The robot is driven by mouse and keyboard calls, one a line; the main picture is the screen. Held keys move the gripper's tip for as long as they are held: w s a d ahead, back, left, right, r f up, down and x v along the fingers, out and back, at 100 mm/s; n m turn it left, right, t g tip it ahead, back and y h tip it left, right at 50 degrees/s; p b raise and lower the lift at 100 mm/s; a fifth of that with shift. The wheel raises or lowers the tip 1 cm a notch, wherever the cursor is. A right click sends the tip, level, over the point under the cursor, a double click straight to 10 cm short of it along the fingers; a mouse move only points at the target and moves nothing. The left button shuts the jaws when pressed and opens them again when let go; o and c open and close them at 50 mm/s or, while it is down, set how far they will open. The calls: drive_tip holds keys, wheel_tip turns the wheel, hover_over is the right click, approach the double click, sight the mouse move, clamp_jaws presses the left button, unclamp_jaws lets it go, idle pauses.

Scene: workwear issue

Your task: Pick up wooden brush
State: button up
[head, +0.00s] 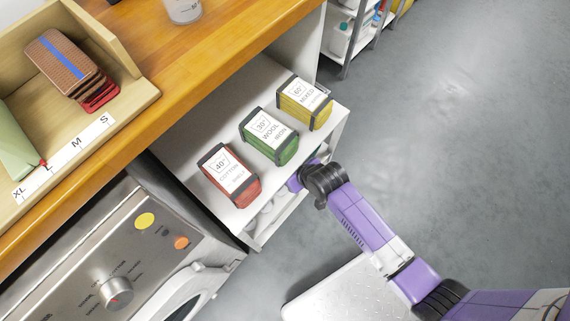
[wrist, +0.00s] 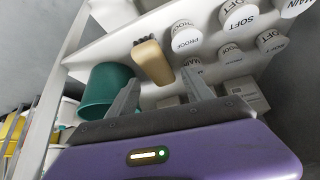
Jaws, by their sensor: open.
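The wooden brush (wrist: 152,64) shows in the wrist view as a tan, rounded body with a short dark tuft at its upper end. It is on a white shelf, ahead of my gripper (wrist: 160,88). My gripper is open, its two grey fingers apart and pointing toward the brush, with the brush's lower end roughly between their tips. I cannot tell whether a finger touches it. In the head view my arm reaches into the lower level of the white shelf unit (head: 246,213), where the fingers and the brush are hidden.
In the wrist view a green cup-like container (wrist: 105,90) stands left of the brush, and several white round-lidded jars (wrist: 187,37) stand right of it. In the head view red, green (head: 269,137) and yellow bundles lie on the shelf above. Grey floor is free at right.

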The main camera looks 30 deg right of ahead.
drive_tip(key=b+x, duration=0.2)
drive_tip(key=x, duration=0.4)
drive_tip(key=shift+w+d+f, duration=0.1)
drive_tip(key=shift+w+d, duration=0.05)
clamp_jaws()
